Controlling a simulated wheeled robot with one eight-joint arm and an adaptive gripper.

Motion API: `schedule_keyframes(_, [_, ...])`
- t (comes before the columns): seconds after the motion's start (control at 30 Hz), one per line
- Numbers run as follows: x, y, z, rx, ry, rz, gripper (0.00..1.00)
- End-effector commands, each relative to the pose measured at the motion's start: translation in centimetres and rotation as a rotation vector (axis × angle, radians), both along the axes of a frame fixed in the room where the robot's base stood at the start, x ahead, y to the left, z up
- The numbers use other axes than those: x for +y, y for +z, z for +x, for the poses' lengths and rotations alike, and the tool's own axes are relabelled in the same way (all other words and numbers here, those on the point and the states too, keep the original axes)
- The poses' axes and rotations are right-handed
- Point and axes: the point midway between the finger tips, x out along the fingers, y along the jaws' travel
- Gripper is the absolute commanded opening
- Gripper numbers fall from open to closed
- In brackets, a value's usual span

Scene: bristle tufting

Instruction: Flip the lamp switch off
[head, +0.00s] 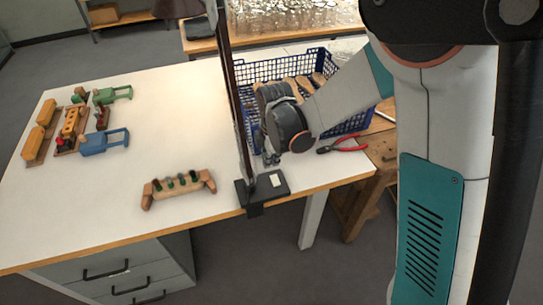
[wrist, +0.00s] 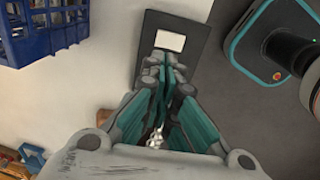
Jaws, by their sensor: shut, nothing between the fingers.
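The desk lamp's black base (head: 245,195) is at the table's front edge, with a white switch (head: 276,181) on its top. Its dark post (head: 232,85) rises from the base, and a dark shade (head: 178,8) is at the top of the head view. My gripper (head: 271,157) is behind the base in the head view. In the wrist view my gripper (wrist: 165,62) is shut and empty, its fingertips over the dark base (wrist: 190,22), just below the white switch (wrist: 170,41). I cannot tell whether the fingertips touch the base. The switch's tilt is too small to tell.
A blue crate (head: 334,62) with wooden parts stands behind my gripper. Red-handled pliers (head: 343,146) lie to its right. The table's middle is clear.

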Motion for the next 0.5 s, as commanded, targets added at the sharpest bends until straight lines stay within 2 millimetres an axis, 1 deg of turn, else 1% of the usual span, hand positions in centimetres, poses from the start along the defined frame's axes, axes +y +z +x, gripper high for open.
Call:
schedule_keyframes(0.03, [0.0, -1.4, 0.2, 0.000, 0.000, 0.000, 0.00])
schedule_keyframes(0.2, [0.1, -4.5, 0.5, 0.000, 0.000, 0.000, 0.00])
schedule_keyframes(0.3, [0.2, -5.9, 0.7, 0.000, 0.000, 0.000, 0.00])
schedule_keyframes(0.4, [0.2, -7.0, 0.8, 0.000, 0.000, 0.000, 0.00])
schedule_keyframes(0.5, [0.2, -7.5, 0.9, 0.000, 0.000, 0.000, 0.00])
